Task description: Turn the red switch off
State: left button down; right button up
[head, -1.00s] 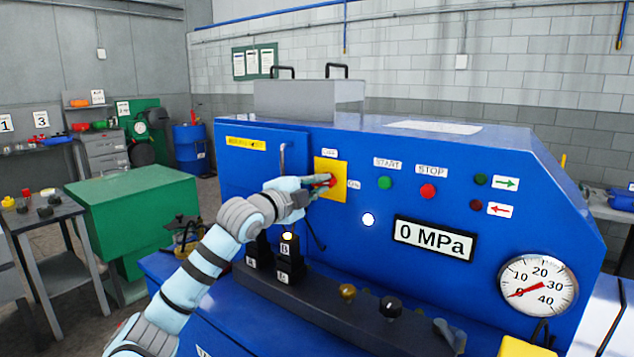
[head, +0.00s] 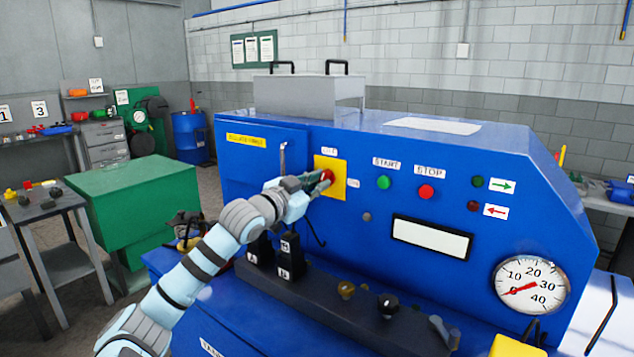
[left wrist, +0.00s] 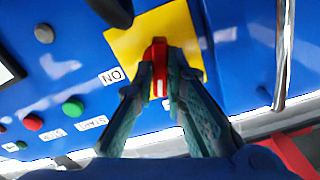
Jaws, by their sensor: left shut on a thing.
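The red switch (head: 328,175) sits on a yellow plate (head: 338,188) on the blue machine's front panel. My left gripper (head: 320,180) reaches it from the left and is shut on it. In the left wrist view, the fingertips (left wrist: 160,75) pinch the red handle (left wrist: 158,52) from both sides. The handle's white mark lies toward the partly hidden label below, which is the upper label in the head view; the ON label (left wrist: 112,75) is off to the side. The display (head: 432,237) is blank and the round lamp (head: 367,216) is grey. My right gripper is not in view.
A green START button (head: 383,182) and red STOP button (head: 426,192) are right of the switch. A metal door handle (head: 283,160) stands close left of the plate. Black blocks (head: 290,258) on a dark ledge sit below my left arm. A pressure gauge (head: 531,285) is at lower right.

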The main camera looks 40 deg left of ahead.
pick_arm(q)
jog(key=shift+r+n, duration=0.2)
jog(key=shift+n, duration=1.9)
jog(key=c, duration=1.7)
grip_release()
jog(key=shift+w+f, duration=0.1)
jog(key=shift+o, duration=0.3)
jog(key=shift+w+f, duration=0.1)
jog(key=shift+f, duration=0.05)
notch_tip(320, 180, up, 10)
jog(key=shift+r, duration=0.1)
